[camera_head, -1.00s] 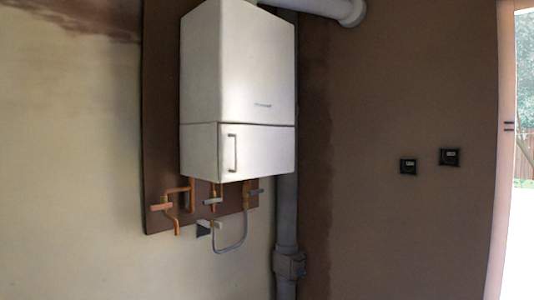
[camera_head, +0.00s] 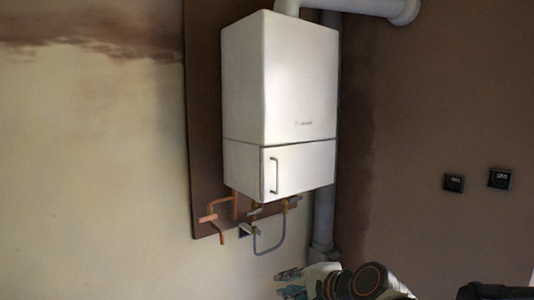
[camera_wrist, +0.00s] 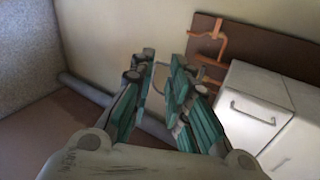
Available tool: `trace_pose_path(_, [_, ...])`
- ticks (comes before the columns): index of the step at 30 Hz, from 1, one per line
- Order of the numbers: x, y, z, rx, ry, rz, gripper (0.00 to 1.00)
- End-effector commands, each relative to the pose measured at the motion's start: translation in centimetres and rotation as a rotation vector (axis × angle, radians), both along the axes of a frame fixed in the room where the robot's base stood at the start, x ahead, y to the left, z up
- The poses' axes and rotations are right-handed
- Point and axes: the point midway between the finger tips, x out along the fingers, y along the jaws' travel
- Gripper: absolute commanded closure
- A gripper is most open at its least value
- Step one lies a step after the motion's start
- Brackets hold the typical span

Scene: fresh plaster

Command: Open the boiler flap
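The white boiler (camera_head: 280,80) hangs on a brown board on the wall. Its flap (camera_head: 298,170) is the lower front panel and looks closed. A vertical bar handle (camera_head: 273,176) sits near the flap's left edge. In the wrist view, the flap (camera_wrist: 245,125) is at the right and its handle (camera_wrist: 252,113) shows clearly. My gripper (camera_head: 288,282) is at the bottom of the head view, below the boiler. In the wrist view, my gripper (camera_wrist: 160,75) has its teal-padded fingers apart with nothing between them. It does not touch the handle.
Copper pipes and valves (camera_head: 222,215) and a grey hose (camera_head: 268,246) hang under the boiler. A grey vertical pipe (camera_head: 324,215) runs down beside it. Two black wall sockets (camera_head: 499,178) are at the right. The wall left of the boiler is bare.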

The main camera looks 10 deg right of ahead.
Motion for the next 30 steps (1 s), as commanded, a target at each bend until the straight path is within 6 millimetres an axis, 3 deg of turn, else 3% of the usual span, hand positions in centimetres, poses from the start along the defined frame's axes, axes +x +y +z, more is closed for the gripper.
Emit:
trace_pose_path(1, [1.5, -0.1, 2.8, 0.088, 0.004, -0.04, 0.84])
trace_pose_path(3, [3.3, -0.2, 5.0, 0.22, 0.015, -0.095, 0.84])
trace_pose_path(15, [12.5, -3.1, 15.5, 0.994, 0.104, -0.365, 0.84])
trace_pose_path(22, [15.8, -5.6, 18.7, 1.361, 0.164, -0.458, 0.84])
trace_pose_path(30, [17.1, -6.5, 19.1, 1.502, 0.191, -0.487, 0.84])
